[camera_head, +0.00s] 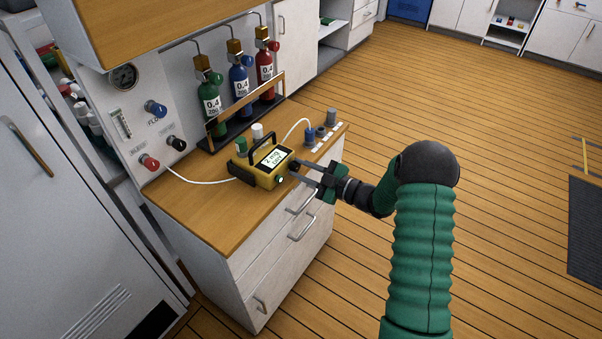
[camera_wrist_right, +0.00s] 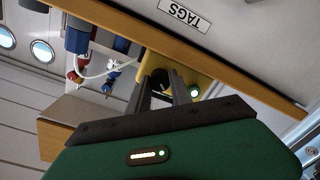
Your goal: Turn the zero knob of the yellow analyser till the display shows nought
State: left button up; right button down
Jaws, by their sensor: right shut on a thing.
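The yellow analyser (camera_head: 262,177) stands on the wooden worktop near its front edge, with a black carrying handle. Its display (camera_head: 274,157) seems to read "2 mg", with a second line too small to read. A small lit green spot shows on its front, also seen in the wrist view. My right gripper (camera_head: 294,169) reaches in from the right, its fingers shut on the dark zero knob at the analyser's right side. The fingers largely hide the knob. In the wrist view the gripper (camera_wrist_right: 167,84) meets the yellow analyser (camera_wrist_right: 205,80). My left gripper is not in view.
Green, blue and red bottles (camera_head: 240,85) stand in a rack behind the analyser. A white hose (camera_head: 200,181) runs from the wall panel (camera_head: 137,112) to the analyser. Small fittings (camera_head: 318,132) stand at the worktop's right end.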

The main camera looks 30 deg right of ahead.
jog(key=n+b, duration=0.2)
jog(key=shift+f+n, duration=0.3)
jog(key=shift+n, duration=0.1)
jog(key=n+b, duration=0.3)
jog(key=shift+a+h, duration=0.1)
jog(key=shift+h, duration=0.2)
jog(key=shift+s+n+b, duration=0.1)
jog(key=shift+n+b, duration=1.7)
jog(key=shift+b, duration=0.1)
jog(key=shift+r, duration=0.1)
jog(key=c, duration=1.2)
grip_release()
jog(key=shift+o, duration=0.2)
jog(key=shift+s, duration=0.1)
jog(key=p+v, duration=0.2)
jog(key=v, duration=1.4)
jog(key=shift+s+r, duration=0.2)
jog(key=shift+s, duration=0.05)
